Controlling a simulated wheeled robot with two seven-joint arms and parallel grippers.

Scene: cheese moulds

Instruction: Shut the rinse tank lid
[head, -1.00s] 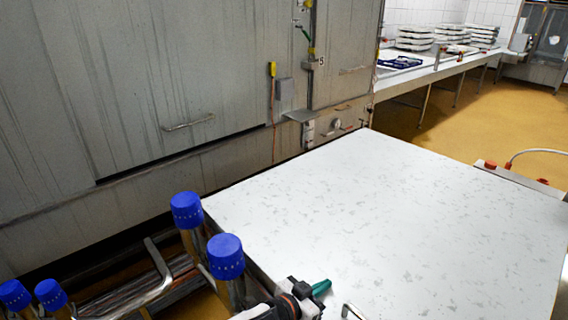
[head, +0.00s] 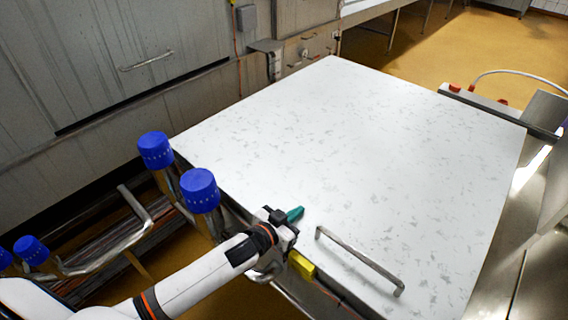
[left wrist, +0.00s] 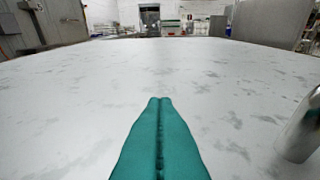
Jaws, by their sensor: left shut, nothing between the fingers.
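A large white, grey-speckled lid (head: 350,150) lies flat across the middle of the head view. Its bar handle (head: 360,262) is near the front edge. In the left wrist view the lid (left wrist: 80,100) spreads out ahead, and part of the metal handle (left wrist: 300,130) shows at the right. My left gripper (head: 296,214) has green fingers, shut and empty, over the lid's front left edge, left of the handle. The fingers also show in the left wrist view (left wrist: 160,100), close above the lid; I cannot tell whether they touch it. My right gripper is not in view.
Pipes with blue caps (head: 200,190) stand at the lid's left edge, close to my left arm. A grey metal cabinet (head: 120,80) stands behind to the left. A metal unit (head: 535,170) borders the right. Yellow floor (head: 440,45) is clear behind.

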